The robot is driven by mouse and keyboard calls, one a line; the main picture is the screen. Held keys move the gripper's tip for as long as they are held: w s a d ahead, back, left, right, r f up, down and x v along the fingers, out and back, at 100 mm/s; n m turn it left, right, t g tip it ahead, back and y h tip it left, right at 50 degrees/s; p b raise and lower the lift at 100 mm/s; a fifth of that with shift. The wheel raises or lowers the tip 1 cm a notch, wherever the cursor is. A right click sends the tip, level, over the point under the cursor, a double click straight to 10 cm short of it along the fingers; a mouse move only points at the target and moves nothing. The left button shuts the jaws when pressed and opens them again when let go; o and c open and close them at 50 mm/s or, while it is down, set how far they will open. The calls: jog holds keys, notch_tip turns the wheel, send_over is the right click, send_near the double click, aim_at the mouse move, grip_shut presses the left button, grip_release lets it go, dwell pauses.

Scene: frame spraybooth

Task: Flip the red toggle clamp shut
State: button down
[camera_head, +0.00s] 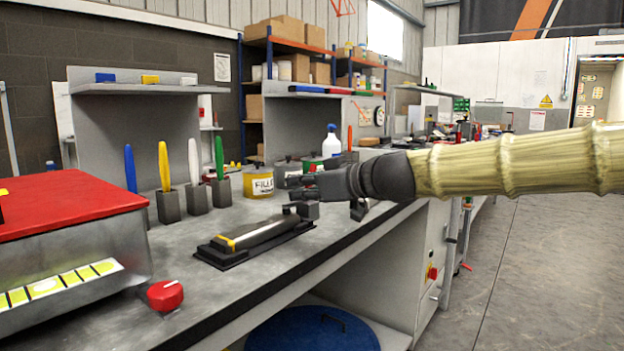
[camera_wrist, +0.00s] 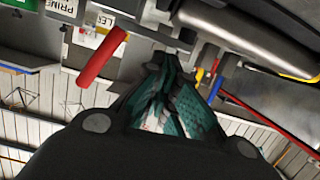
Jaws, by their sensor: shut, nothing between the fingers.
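The toggle clamp's red handle (camera_head: 350,138) stands upright just behind my gripper in the head view, and my gripper hides its lower part. A red handle (camera_wrist: 102,58) also shows in the wrist view, slanting, to the left of my fingertips and apart from them. My gripper (camera_head: 293,188) points left above the bench, over the far end of a grey tapered workpiece (camera_head: 262,232). The fingers are shut and empty; they also show in the wrist view (camera_wrist: 172,62).
The workpiece lies on a black fixture (camera_head: 215,256) on the grey bench. Blue, yellow, white and green handles stand in holders behind, near a yellow filler tin (camera_head: 258,183). A red-lidded box (camera_head: 65,205) and a red knob (camera_head: 165,295) are front left.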

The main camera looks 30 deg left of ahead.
notch_tip(320, 180, up, 4)
jog(key=shift+p, duration=1.2)
jog(key=p+v, duration=0.1)
jog(key=v, duration=0.9)
jog(key=shift+f+p, duration=0.2)
jog(key=shift+p, duration=0.15)
jog(key=shift+w, duration=0.1)
